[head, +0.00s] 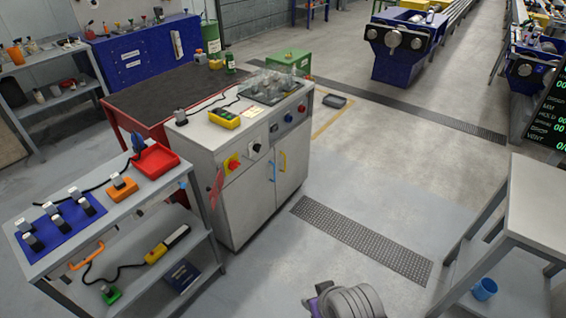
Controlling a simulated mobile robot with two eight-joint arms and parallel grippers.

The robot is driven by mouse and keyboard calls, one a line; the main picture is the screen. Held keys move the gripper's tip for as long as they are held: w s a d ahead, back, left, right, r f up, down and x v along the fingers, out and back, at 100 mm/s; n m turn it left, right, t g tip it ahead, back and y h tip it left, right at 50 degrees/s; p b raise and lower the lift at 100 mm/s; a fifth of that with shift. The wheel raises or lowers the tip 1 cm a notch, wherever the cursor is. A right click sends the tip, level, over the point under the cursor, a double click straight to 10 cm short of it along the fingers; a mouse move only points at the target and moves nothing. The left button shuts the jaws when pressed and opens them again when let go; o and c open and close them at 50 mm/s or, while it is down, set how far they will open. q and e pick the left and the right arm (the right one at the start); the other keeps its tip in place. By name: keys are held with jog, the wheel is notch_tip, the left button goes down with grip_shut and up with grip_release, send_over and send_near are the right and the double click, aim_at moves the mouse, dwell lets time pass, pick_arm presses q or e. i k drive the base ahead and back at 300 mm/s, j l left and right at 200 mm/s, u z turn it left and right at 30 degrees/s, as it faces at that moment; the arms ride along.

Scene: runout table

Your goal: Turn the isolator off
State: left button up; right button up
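The isolator (232,163), a red rotary handle on a yellow plate, is on the upper front face of a light grey cabinet (240,206). It is small in the head view, and I cannot tell its exact handle angle. A red tag (216,187) hangs just left of and below it. A black switch on a white plate (256,147) sits to its right. Neither of my grippers shows. A grey rounded part with some purple at the bottom edge looks like part of my own body, well apart from the cabinet.
A grey shelf cart (118,212) with a red tray (155,160) and a blue mat (61,220) stands left of the cabinet. A grey table (540,205) is at right, with a blue cup (484,289) low beneath it. The floor before the cabinet is open, with a dark grating (362,240).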

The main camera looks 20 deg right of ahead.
aim_at(232, 165)
jog(key=z, duration=0.2)
jog(key=i+l+u, duration=0.15)
jog(key=u, duration=0.25)
jog(key=i+l+u, duration=0.25)
jog(key=u, duration=0.15)
jog(key=i+l+u, duration=0.2)
jog(key=u, duration=0.2)
jog(key=l, duration=0.1)
